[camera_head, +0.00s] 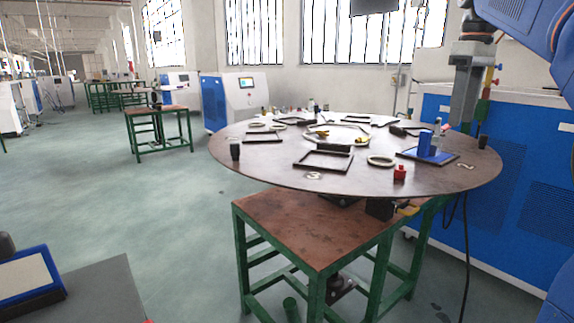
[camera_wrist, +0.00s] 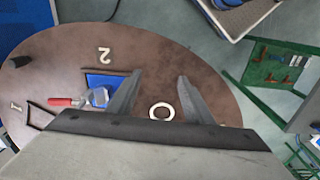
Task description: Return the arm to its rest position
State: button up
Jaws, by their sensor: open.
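My gripper (camera_wrist: 153,95) shows in the wrist view with its two fingers spread apart and nothing between them but the brown table far below. In the camera_head view my blue arm comes in at the upper right, with my gripper (camera_head: 464,103) pointing down above the right side of the round table (camera_head: 258,165). The fingertips are hard to make out there. A blue fixture (camera_head: 428,145) on a blue plate stands on the table near my gripper. The wrist view also shows a blue plate (camera_wrist: 98,82) with a red-handled part (camera_wrist: 68,101).
The round table holds black frames (camera_head: 323,161), a pale ring (camera_head: 381,161) and a red part (camera_head: 400,173). A green-legged bench (camera_head: 300,225) stands beneath it. A blue cabinet (camera_head: 520,190) is close on the right.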

jog(key=s+a+f+m+t, duration=0.1)
jog(key=s+a+f+m, duration=0.1)
jog(key=s+f, duration=0.6)
jog(key=s+a+f+m+t, duration=0.2)
jog(key=s+a+f, duration=0.3)
jog(key=f, duration=1.2)
jog(key=s+a+f+m+t, duration=0.1)
jog(key=s+a+f, duration=0.3)
jog(key=s+f, duration=0.8)
jog(key=shift+s+f+m, duration=0.3)
jog(key=shift+s+m, duration=0.05)
jog(key=shift+m, duration=0.55)
